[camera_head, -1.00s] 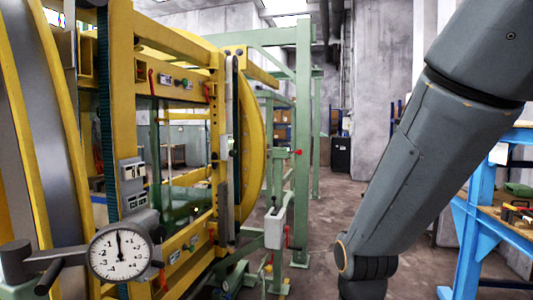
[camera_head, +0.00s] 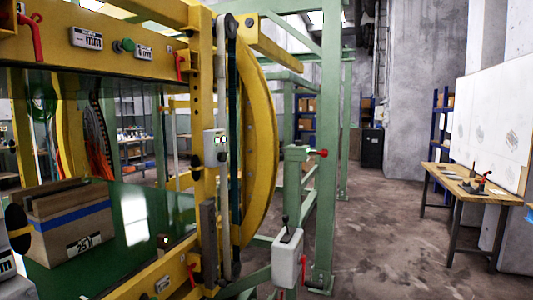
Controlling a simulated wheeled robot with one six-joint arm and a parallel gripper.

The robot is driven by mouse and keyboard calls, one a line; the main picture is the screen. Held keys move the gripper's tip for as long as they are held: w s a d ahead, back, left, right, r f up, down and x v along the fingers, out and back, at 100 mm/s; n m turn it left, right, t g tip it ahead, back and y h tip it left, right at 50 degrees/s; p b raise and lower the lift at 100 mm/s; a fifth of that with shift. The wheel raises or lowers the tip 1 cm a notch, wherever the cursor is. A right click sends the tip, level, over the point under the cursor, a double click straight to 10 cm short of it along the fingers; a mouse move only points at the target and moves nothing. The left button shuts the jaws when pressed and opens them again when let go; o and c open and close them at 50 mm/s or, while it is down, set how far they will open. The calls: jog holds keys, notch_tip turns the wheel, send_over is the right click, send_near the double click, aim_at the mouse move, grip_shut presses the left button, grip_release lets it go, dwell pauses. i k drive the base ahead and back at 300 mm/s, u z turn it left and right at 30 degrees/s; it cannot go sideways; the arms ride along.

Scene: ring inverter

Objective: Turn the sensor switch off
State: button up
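No part is clearly marked as the sensor switch, and I cannot tell which one it is. A small grey box (camera_head: 214,147) with dark knobs is fixed to the yellow upright post of the ring inverter (camera_head: 262,150). A light grey lever box (camera_head: 288,258) with a black lever on top stands lower down, in front of the green frame. A green round button (camera_head: 124,45) sits between two "mm" labels on the upper yellow beam. My gripper is not in view.
A green post (camera_head: 326,150) stands right of the yellow ring. The floor (camera_head: 400,225) at the right is open, up to a wooden table (camera_head: 478,193).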

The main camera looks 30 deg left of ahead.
aim_at(222, 157)
jog(key=u, duration=0.25)
jog(key=i, duration=0.9)
jog(key=u, duration=1.2)
jog(key=i, duration=0.7)
jog(key=u, duration=0.65)
